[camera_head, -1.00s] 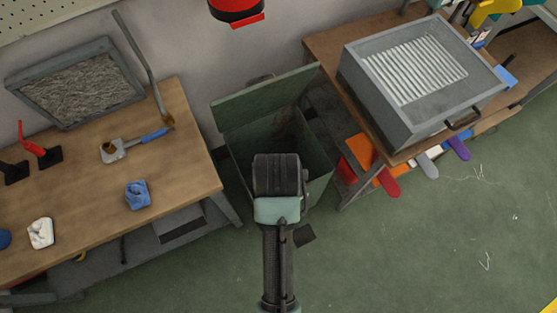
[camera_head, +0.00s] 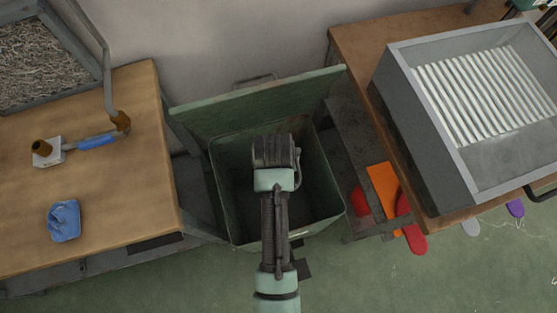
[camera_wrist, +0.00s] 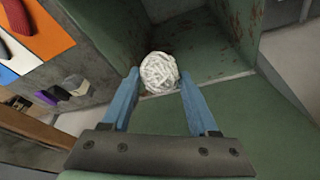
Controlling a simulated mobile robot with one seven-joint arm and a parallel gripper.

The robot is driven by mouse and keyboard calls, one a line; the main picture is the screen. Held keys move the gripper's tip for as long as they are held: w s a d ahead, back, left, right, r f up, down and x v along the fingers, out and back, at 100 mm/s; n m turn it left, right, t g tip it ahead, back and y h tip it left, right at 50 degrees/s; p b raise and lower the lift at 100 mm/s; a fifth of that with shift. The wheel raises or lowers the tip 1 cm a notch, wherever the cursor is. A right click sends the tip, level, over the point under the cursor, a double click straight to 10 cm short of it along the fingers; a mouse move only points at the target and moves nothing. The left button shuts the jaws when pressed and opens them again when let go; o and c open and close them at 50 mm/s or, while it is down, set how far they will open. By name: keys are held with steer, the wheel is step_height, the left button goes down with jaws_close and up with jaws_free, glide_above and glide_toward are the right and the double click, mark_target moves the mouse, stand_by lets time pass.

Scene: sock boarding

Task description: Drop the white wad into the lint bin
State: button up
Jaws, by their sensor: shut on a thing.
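The white wad (camera_wrist: 159,70) is a crumpled pale ball between the blue fingertips of my gripper (camera_wrist: 159,80) in the wrist view. My gripper is shut on it. The lint bin (camera_head: 231,200) is a green, open-topped box in the head view, with its lid (camera_head: 260,105) raised at the back. My arm reaches over the bin's opening. My wrist hides the fingers and the wad in that view. In the wrist view, the bin's rust-marked green inner wall (camera_wrist: 215,45) shows behind the wad.
A wooden bench (camera_head: 120,180) on the left holds a blue cloth (camera_head: 64,220) and a blue-handled tool (camera_head: 97,141). A bench on the right bears a large grey tray (camera_head: 430,150). Coloured foot shapes, one red (camera_head: 411,225), stick out below it.

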step_height(320, 180, down, 12)
steer(key=b, duration=1)
steer(key=shift+w+r, duration=0.2)
steer(key=shift+w, duration=0.2)
steer(key=shift+a, duration=0.1)
steer(key=o, duration=1.4)
steer(key=p+v, duration=0.4)
steer(key=v, duration=0.9)
